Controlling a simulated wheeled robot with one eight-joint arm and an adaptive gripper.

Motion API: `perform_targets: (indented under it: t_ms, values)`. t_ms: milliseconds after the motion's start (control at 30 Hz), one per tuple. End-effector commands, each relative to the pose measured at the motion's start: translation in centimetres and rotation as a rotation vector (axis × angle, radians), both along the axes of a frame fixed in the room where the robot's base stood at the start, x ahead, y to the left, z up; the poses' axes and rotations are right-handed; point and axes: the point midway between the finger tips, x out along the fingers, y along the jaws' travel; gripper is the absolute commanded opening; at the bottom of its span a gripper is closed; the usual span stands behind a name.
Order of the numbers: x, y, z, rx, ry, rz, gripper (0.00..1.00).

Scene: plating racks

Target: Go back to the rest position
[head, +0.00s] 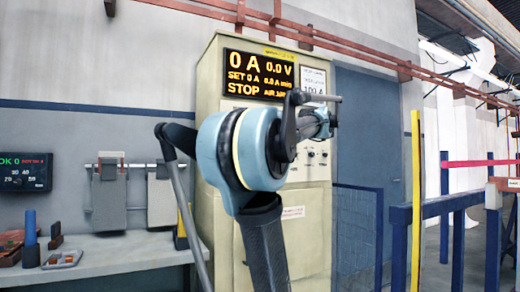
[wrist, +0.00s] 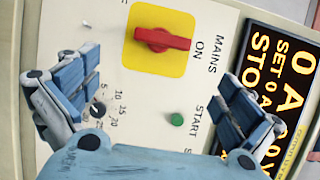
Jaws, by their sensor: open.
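My gripper (wrist: 165,100) is open, its two blue-padded fingers spread left and right in the wrist view with nothing between them. It faces the control panel of a cream cabinet (head: 222,130). In the head view my gripper (head: 322,118) is small, edge-on and in front of the cabinet, right of my raised arm. The panel carries a red switch handle (wrist: 163,40) on a yellow plate, beside the words MAINS ON. A green button (wrist: 177,119) marked START and a dark dial (wrist: 98,109) also show. I cannot tell the gap between fingertips and panel.
The cabinet's display (head: 258,76) reads 0 A, 0.0 V and STOP. A grey workbench (head: 110,252) with a small tray (head: 62,260) stands at left. Blue rails (head: 460,203) and a yellow post (head: 416,200) stand at right. Copper-coloured bars run overhead.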

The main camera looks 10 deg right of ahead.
Motion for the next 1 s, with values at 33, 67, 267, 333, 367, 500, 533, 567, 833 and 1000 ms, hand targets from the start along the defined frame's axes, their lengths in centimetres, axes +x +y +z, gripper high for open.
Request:
perform_targets:
  t_ms: [33, 67, 267, 333, 367, 500, 533, 567, 833, 1000]
  values:
    - [0.0, 0.0, 0.0, 0.0, 0.0, 0.0, 1.0]
    - [0.0, 0.0, 0.0, 0.0, 0.0, 0.0, 1.0]
    - [-0.2, 0.8, -1.1, -0.019, 0.014, 0.013, 1.0]
    - [-0.5, 1.9, -2.6, -0.048, 0.035, 0.031, 1.0]
    - [-0.7, 2.5, -3.5, -0.064, 0.047, 0.041, 1.0]
    - [-2.3, 5.9, -9.1, -0.168, 0.117, 0.102, 1.0]
    - [-2.7, 6.5, -10.4, -0.193, 0.132, 0.115, 1.0]
    - [-3.1, 7.2, -11.6, -0.217, 0.147, 0.129, 1.0]
    - [-7.9, 11.9, -23.3, -0.453, 0.276, 0.25, 1.0]
    - [-11.7, 13.8, -30.8, -0.614, 0.346, 0.327, 1.0]
